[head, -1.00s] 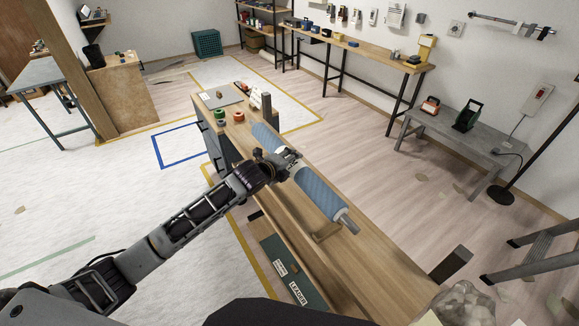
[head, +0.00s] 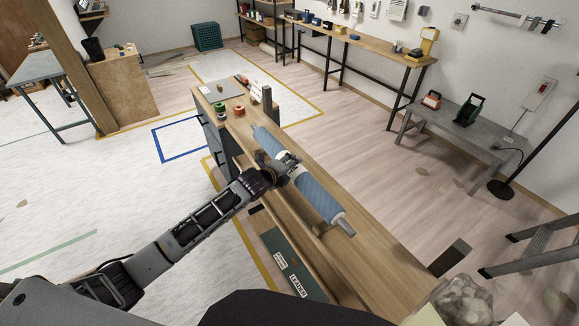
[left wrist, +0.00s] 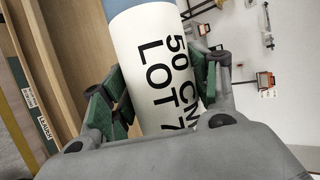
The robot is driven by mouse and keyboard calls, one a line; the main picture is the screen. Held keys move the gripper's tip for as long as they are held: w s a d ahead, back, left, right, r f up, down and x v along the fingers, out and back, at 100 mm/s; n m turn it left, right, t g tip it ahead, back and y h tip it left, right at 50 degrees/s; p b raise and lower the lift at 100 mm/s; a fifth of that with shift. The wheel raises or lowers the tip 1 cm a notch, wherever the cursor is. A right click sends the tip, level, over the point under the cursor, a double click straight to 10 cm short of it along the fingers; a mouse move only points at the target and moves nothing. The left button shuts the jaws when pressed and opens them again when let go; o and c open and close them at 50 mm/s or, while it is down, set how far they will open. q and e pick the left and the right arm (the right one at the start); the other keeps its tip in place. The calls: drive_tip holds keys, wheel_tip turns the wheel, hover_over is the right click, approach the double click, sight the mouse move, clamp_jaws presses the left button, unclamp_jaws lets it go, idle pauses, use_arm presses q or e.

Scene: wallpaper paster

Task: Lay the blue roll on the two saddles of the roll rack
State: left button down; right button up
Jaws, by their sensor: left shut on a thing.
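The blue roll (head: 316,196) lies lengthwise over the long wooden bench, with a pale metal end (head: 346,229) toward me. My left gripper (head: 287,165) is shut around its white label band (left wrist: 156,60), which carries black print in the left wrist view. The green finger pads (left wrist: 152,95) press on both sides of the band. A small wooden support, probably one saddle of the rack, is partly hidden below the roll's near end. The other saddle is not clear, and I cannot tell whether the roll touches either. My right gripper is out of view.
The wooden bench top (head: 385,262) is clear toward its near end. Dark upright posts (head: 267,103) (head: 452,258) stand along it. A grey side table (head: 455,137) and a ladder (head: 530,240) are to the right.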

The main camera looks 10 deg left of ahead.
use_arm(q)
drive_tip(key=shift+f, duration=1.35)
drive_tip(key=shift+c, duration=2)
unclamp_jaws()
drive_tip(key=shift+s+f, duration=0.1)
drive_tip(key=shift+f, duration=0.15)
drive_tip(key=v, duration=1.2)
drive_tip(key=shift+r, duration=0.2)
